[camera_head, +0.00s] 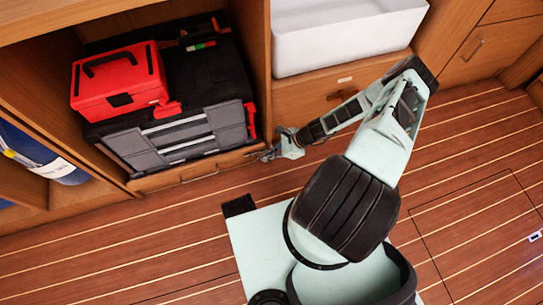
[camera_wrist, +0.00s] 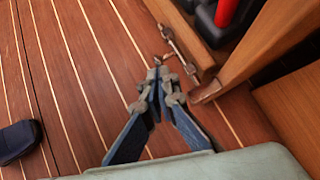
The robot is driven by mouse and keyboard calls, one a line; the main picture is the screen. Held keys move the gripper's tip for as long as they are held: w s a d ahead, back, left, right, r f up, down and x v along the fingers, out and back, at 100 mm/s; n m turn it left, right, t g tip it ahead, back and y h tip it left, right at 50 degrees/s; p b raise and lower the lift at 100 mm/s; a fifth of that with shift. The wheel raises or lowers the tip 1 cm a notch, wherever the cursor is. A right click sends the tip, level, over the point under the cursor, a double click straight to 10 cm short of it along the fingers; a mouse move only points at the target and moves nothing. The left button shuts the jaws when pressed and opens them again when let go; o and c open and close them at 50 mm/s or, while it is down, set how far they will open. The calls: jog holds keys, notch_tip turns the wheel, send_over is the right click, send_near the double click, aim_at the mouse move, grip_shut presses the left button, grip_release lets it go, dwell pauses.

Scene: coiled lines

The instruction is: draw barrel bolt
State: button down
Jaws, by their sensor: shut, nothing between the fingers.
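My gripper (camera_head: 265,156) is low in front of the cabinet, just right of the open toolbox bay, at the foot of the wooden divider. In the wrist view, my gripper (camera_wrist: 158,78) has its fingers together and holds nothing. Just beyond the fingertips a slim metal bar (camera_wrist: 178,48) with knobbed ends lies along the low wooden front; I cannot tell whether it is a barrel bolt or a pull handle. The fingertips look near it, but contact is unclear. In the head view, a bar handle (camera_head: 200,176) shows on that low front. No barrel bolt is clearly identifiable.
A red toolbox (camera_head: 117,82) sits on a black and grey case (camera_head: 180,135) in the bay. A white bin (camera_head: 345,35) stands above a wooden drawer (camera_head: 300,102). The wooden divider (camera_wrist: 245,52) is close right of my gripper. The striped floor (camera_head: 480,150) is mostly clear.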

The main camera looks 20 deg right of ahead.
jog(key=shift+a, duration=1.6)
jog(key=shift+d, duration=0.15)
jog(key=p, duration=0.4)
send_near(259, 159)
jog(key=d, duration=0.1)
jog(key=s+d+r, duration=0.2)
jog(key=shift+d, duration=0.3)
